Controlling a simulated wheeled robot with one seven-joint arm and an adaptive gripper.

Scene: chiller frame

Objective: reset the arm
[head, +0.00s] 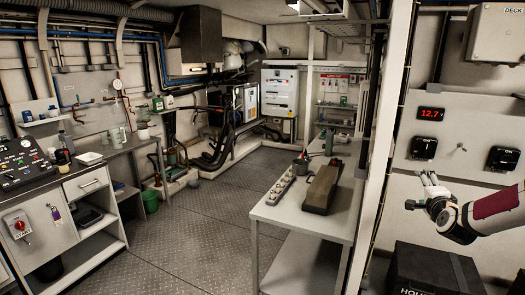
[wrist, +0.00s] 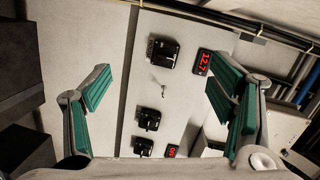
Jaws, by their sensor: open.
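My gripper (head: 418,190) is at the right of the head view, in front of the white wall panel (head: 455,145). My arm reaches in from the right edge, with a dark red band on it. In the wrist view my gripper (wrist: 158,90) shows two teal-padded fingers spread wide apart. Nothing is between them. Behind them, the panel (wrist: 185,75) shows tilted in the picture. I cannot tell exactly how far the fingertips are from the panel.
The panel carries black rotary switches (head: 424,147) (head: 502,159), a small toggle (head: 460,148) and a red display (head: 431,114) reading 12.7. A black box (head: 435,270) stands below my gripper. A white table (head: 305,222) and a cluttered counter (head: 110,150) stand left; floor (head: 200,230) between them is clear.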

